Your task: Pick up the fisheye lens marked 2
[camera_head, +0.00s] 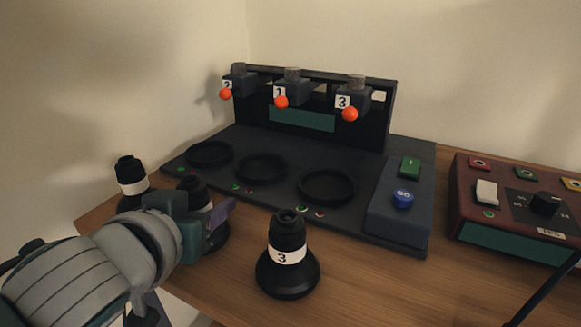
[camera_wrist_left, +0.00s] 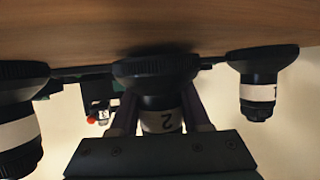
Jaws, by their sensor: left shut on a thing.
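The fisheye lens marked 2 (camera_wrist_left: 162,118) is black with a white band and a wide round base. It sits between the two fingers of my left gripper (camera_wrist_left: 160,115), which is shut on it. In the head view my left gripper (camera_head: 205,212) partly hides this lens (camera_head: 192,185), so only its top and a bit of its side show. I cannot tell whether its base is clear of the table. My right gripper is not in view.
The lens marked 3 (camera_head: 288,255) stands upright on the wooden table (camera_head: 370,285), right of my gripper. Another lens (camera_head: 130,175) stands to the left, marked 1 in the wrist view (camera_wrist_left: 260,85). Behind is a dark station (camera_head: 300,160) with three rings. A red control box (camera_head: 520,205) is at right.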

